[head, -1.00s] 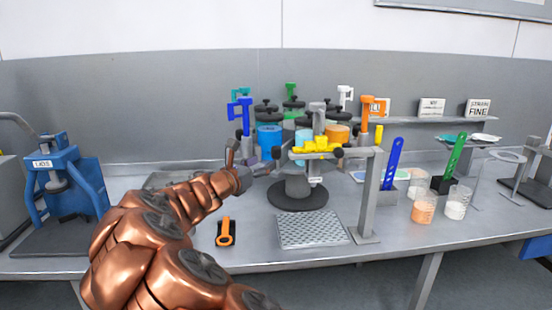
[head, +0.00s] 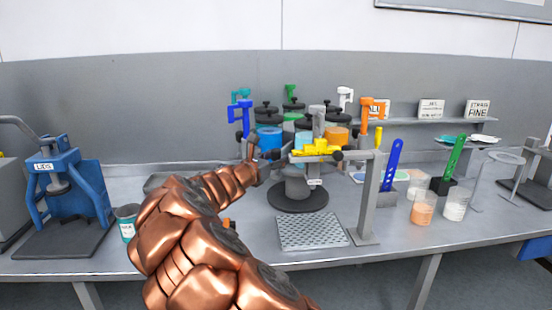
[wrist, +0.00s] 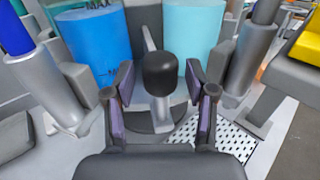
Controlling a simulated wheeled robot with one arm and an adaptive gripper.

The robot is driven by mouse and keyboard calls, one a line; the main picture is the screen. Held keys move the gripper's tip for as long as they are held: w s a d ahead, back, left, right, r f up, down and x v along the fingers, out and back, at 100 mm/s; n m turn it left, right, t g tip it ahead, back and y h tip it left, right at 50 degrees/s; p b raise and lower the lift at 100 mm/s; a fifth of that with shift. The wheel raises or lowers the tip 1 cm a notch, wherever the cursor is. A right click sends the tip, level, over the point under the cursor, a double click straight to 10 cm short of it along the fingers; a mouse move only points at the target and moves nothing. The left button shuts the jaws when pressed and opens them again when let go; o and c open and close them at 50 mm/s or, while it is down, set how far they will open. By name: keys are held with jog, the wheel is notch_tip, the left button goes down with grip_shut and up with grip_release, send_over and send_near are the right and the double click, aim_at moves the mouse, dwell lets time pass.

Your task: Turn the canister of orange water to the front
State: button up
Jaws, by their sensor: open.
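The canister of orange water (head: 336,136) sits at the right of a cluster of dark-lidded canisters on a round stand, behind the grey post. A blue canister (head: 270,139) stands at the left of the cluster, and it also shows in the wrist view (wrist: 93,45). A light blue canister (head: 303,139) is between them and also shows in the wrist view (wrist: 192,38). My gripper (wrist: 160,88) is open at the left front of the stand. A black knob (wrist: 160,74) on a grey rod appears between its fingers; contact cannot be told.
Coloured clamps on posts, such as a dark blue one (head: 241,112) and an orange one (head: 372,110), surround the canisters. A grey stand with a yellow top (head: 316,147) and a perforated plate (head: 312,232) are in front. A blue press (head: 70,185) stands left, cups (head: 423,208) right.

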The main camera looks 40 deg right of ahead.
grip_shut()
dwell(0.4)
